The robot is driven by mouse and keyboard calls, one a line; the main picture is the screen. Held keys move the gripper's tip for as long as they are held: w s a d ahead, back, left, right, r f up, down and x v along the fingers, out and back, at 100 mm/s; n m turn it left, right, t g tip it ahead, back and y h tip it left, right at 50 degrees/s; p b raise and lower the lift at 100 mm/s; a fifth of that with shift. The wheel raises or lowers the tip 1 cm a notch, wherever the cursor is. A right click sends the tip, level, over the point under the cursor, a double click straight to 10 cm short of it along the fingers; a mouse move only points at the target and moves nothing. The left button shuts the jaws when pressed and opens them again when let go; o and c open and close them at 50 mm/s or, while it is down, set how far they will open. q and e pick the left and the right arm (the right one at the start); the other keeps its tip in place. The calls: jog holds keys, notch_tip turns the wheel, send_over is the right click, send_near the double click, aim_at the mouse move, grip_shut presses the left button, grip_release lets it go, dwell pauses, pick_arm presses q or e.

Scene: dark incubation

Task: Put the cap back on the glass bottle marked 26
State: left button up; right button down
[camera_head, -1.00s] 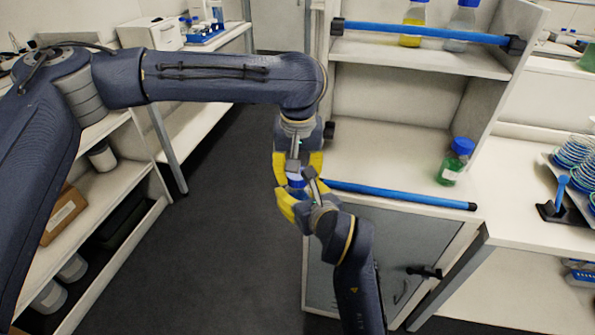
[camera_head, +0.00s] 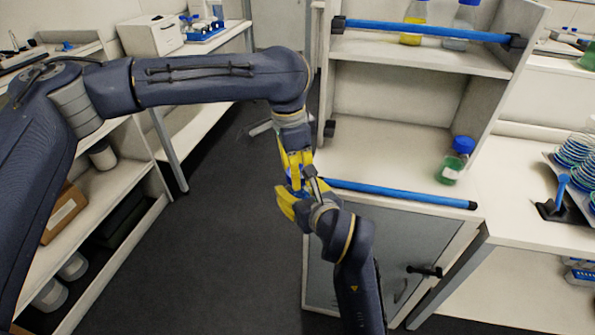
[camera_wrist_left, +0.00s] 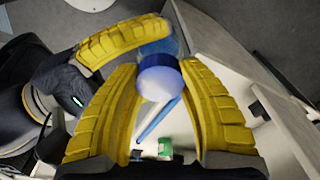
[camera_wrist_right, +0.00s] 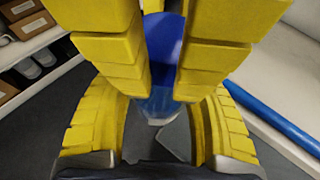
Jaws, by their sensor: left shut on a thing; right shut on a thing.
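My right gripper (camera_head: 293,200) is shut on a clear glass bottle, held in mid-air in front of the shelf unit. In the right wrist view the bottle (camera_wrist_right: 160,105) sits between the yellow fingers. My left gripper (camera_head: 296,172) comes from above and is shut on a blue cap (camera_wrist_right: 163,38) at the bottle's top. In the left wrist view the cap (camera_wrist_left: 160,82) is between the fingers, in line with the bottle (camera_wrist_left: 158,46). The cap looks to be at the bottle's mouth; I cannot tell how tightly it sits. No number is legible.
A green bottle with a blue cap (camera_head: 454,162) stands on the shelf unit's lower level, behind a blue rail (camera_head: 400,194). A yellow bottle (camera_head: 413,22) and a clear bottle (camera_head: 461,22) stand higher up. Stacked dishes (camera_head: 577,150) are at the right. Floor at left is free.

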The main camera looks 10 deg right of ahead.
pick_arm(q)
jog(key=m, duration=0.4)
jog(key=shift+m, duration=0.4)
jog(key=m+g, duration=0.1)
jog(key=m, duration=0.3)
jog(key=shift+w, duration=0.1)
jog(key=m, duration=0.5)
jog(key=shift+y, duration=0.3)
jog(key=m, duration=0.5)
jog(key=shift+d+g, duration=0.1)
jog(key=shift+g, duration=0.2)
jog(key=m+y, duration=0.1)
jog(key=m, duration=0.4)
jog(key=shift+m, duration=0.3)
jog(key=m, duration=0.5)
jog(key=shift+y, duration=0.3)
jog(key=m+t, duration=0.1)
jog(key=m, duration=0.4)
jog(key=shift+m, duration=0.3)
jog(key=m, duration=0.4)
jog(key=o, duration=0.9)
jog(key=shift+f, duration=0.1)
